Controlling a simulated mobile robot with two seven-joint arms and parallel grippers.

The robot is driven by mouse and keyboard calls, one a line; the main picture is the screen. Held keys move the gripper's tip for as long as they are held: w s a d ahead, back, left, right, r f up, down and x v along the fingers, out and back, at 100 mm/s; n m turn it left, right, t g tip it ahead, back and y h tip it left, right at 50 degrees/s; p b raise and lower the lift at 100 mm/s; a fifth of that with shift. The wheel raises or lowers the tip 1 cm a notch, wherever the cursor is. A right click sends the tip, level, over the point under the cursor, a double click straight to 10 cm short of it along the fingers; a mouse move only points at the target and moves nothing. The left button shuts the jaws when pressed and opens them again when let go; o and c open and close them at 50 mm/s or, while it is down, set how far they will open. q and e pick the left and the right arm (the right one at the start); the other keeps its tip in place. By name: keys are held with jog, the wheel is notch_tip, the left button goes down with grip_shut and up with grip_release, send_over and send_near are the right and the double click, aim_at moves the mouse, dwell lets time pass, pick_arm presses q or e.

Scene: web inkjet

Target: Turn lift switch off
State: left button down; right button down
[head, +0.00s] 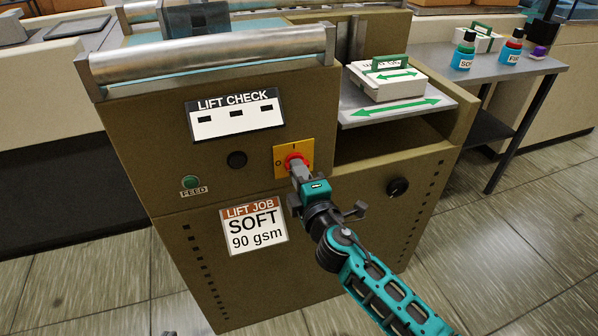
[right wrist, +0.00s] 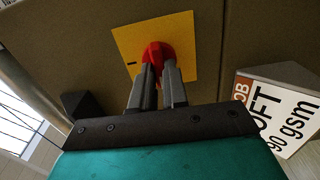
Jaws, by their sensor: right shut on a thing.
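The lift switch is a red rotary knob (head: 293,161) on a yellow square plate (head: 279,163), on the front of the brown machine. The plate carries an I mark at its top and an O mark at its left. My right gripper (head: 298,173) reaches the knob from the lower right, its fingers shut on it. In the right wrist view the two grey fingers of my right gripper (right wrist: 158,72) close around the red knob (right wrist: 157,54) in front of the yellow plate (right wrist: 185,50). The fingers hide much of the knob, so its pointing direction is unclear. My left gripper is not in view.
The machine front (head: 160,130) holds a LIFT CHECK panel (head: 236,117), a green FEED button (head: 190,182), a black round knob (head: 236,160) and a LIFT JOB card (head: 254,231) reading SOFT 90 gsm. A white box (head: 385,82) sits on the shelf at right. Bottles (head: 464,52) stand on the side table.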

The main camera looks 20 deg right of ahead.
jog(key=shift+n, duration=0.3)
jog(key=c, duration=1.1)
grip_release()
jog(key=shift+c, duration=0.2)
pick_arm(q)
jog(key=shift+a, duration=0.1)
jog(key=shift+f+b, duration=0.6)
jog(key=shift+b, duration=0.05)
pick_arm(e)
jog(key=s, duration=1.3)
jog(key=shift+d, duration=0.25)
